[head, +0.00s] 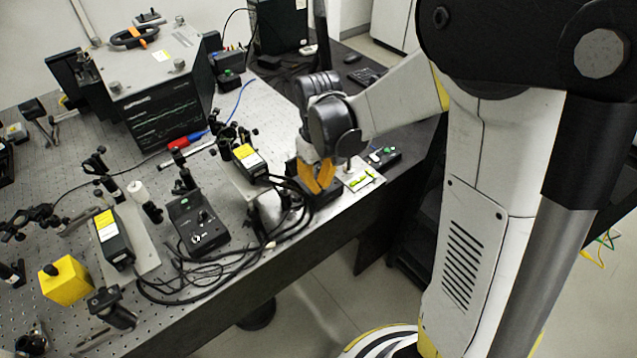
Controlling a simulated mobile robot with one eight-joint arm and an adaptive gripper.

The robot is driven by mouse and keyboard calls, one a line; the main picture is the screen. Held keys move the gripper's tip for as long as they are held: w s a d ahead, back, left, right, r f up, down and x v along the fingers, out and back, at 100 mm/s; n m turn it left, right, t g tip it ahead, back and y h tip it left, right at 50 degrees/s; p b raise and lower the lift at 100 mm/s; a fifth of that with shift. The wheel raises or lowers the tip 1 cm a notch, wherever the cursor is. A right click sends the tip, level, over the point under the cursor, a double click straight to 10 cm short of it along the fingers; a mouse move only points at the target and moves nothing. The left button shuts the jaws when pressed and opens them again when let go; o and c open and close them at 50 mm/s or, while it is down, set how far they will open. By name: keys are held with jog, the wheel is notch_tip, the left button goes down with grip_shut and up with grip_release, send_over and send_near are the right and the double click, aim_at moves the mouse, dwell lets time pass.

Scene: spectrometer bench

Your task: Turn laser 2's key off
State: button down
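My gripper (316,186) has orange fingers and points down at a black control box (326,198) near the front edge of the bench. The fingers cover most of this box, and its key is not visible. I cannot tell whether the fingers touch anything or how far apart their tips are. A second black control box (197,222) with knobs stands to the left, in the open. Two black laser heads with yellow labels, one at the left (113,238) and one near the middle (249,161), sit on plates. No laser number is readable.
Black cables (215,262) loop along the front edge between the boxes. A white card with green marks (362,178) and a small black box with a green button (383,157) lie right of my gripper. Optic mounts crowd the left.

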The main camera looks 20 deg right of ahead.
aim_at(319, 185)
jog(key=c, duration=1.6)
grip_release()
notch_tip(319, 185, up, 12)
